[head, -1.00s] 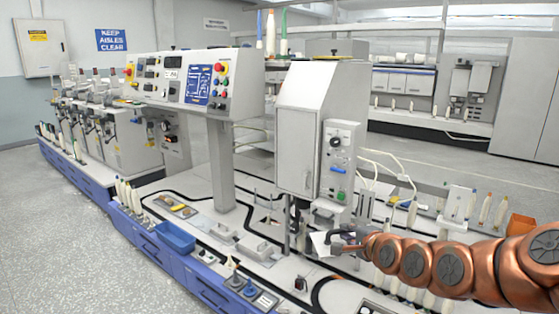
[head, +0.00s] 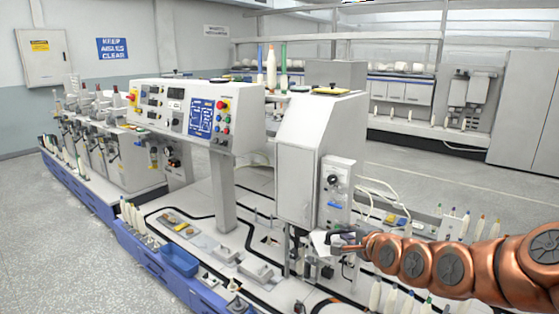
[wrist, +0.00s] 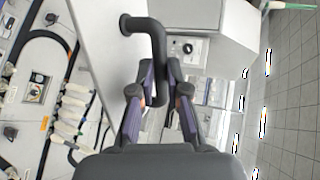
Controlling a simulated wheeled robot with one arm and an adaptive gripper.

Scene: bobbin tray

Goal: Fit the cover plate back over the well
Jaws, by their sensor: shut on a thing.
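My gripper (wrist: 160,92) is shut on the black bent handle (wrist: 155,35) of a pale plate, which I take to be the cover plate (wrist: 100,45). The plate is tilted in the wrist view, with the handle standing off its face. In the head view, the plate (head: 321,243) shows as a small white piece at the end of my copper arm, in front of the grey machine cabinet. It appears to be held above the bench. I cannot tell for sure which opening is the well; a square metal recess (wrist: 37,87) with a dark thing in it lies left of the plate.
The grey cabinet (head: 300,180) and its control box (head: 336,190) stand close behind my gripper. Several white bobbins (wrist: 70,115) stand beside a black track. A blue tray (head: 179,262) sits at the bench's front edge. Open floor (head: 70,230) lies left.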

